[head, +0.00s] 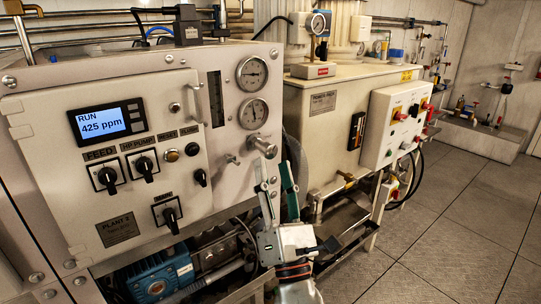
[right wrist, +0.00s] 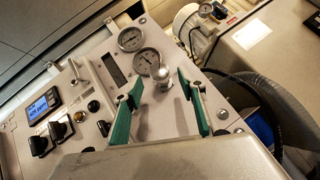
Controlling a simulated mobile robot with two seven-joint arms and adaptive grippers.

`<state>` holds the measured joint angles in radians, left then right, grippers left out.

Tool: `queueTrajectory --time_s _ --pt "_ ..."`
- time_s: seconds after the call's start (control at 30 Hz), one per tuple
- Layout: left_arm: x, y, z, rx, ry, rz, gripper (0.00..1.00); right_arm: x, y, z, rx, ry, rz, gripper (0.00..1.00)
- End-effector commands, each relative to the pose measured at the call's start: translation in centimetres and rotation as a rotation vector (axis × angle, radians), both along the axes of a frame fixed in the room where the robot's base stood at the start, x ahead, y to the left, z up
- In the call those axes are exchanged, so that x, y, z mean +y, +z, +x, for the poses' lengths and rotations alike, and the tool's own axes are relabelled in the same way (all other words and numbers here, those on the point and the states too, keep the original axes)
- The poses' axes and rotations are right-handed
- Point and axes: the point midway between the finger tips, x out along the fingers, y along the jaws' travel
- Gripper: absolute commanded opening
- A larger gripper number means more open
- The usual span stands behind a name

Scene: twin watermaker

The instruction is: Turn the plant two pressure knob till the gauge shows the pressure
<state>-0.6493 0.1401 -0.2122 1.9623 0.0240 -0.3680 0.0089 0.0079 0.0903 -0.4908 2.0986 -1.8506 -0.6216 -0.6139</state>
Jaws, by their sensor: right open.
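The plant panel (head: 65,175) fills the left of the head view; its name plate (head: 117,229) is too small to read surely. A silver pressure knob (head: 262,146) sticks out below two round gauges, the upper (head: 252,73) and the lower (head: 253,113). Their needles show, but I cannot read the values. My right gripper (head: 275,181) is open, its green-lined fingers pointing up just below the knob. In the right wrist view the knob (right wrist: 161,75) appears between and beyond the two fingertips (right wrist: 159,86), with no contact visible. My left gripper is not in view.
A lit display (head: 102,121) reads RUN 425 ppm. A second cream unit (head: 330,120) stands to the right. The tiled floor (head: 450,220) at the right is clear.

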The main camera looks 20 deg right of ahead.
Motion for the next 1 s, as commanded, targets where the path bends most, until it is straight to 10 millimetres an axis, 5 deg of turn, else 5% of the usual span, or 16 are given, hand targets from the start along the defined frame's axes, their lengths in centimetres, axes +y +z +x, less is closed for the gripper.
queueTrajectory --time_s 0.4,1.0 --pt "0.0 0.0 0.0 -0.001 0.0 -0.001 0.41 0.4 -4.1 -5.1 0.0 0.001 -0.001 0.41" --pt "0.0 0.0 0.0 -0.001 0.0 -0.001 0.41 0.3 -4.7 -5.3 0.01 0.005 0.011 0.41"
